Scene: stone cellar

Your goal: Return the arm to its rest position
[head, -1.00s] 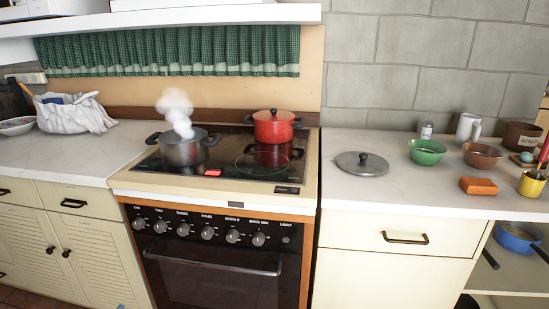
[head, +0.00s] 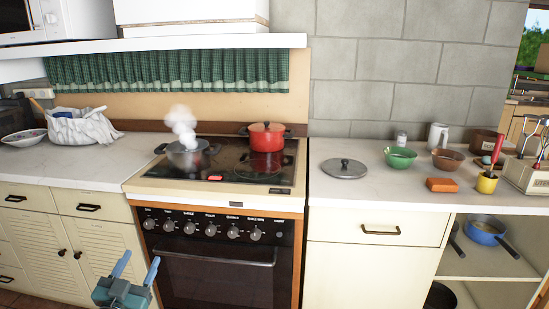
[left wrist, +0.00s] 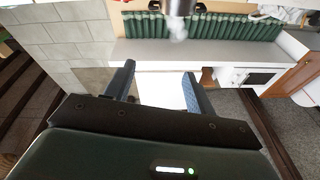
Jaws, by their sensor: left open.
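My left gripper (head: 138,264) shows at the bottom of the head view, in front of the left cabinet doors and the oven's left edge. Its two blue fingers point up and stand apart, with nothing between them. In the left wrist view the same gripper (left wrist: 157,72) is open and empty, with the counter and shelf region seen at a distance beyond it. The rest of the left arm is outside the head view. My right gripper is in neither view.
A steaming grey pot (head: 187,157) and a red pot (head: 267,138) stand on the stove (head: 232,172). A lid (head: 343,168), bowls (head: 400,157) and an orange block (head: 440,185) are on the right counter. Open shelves (head: 480,262) hold a blue pan (head: 485,232).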

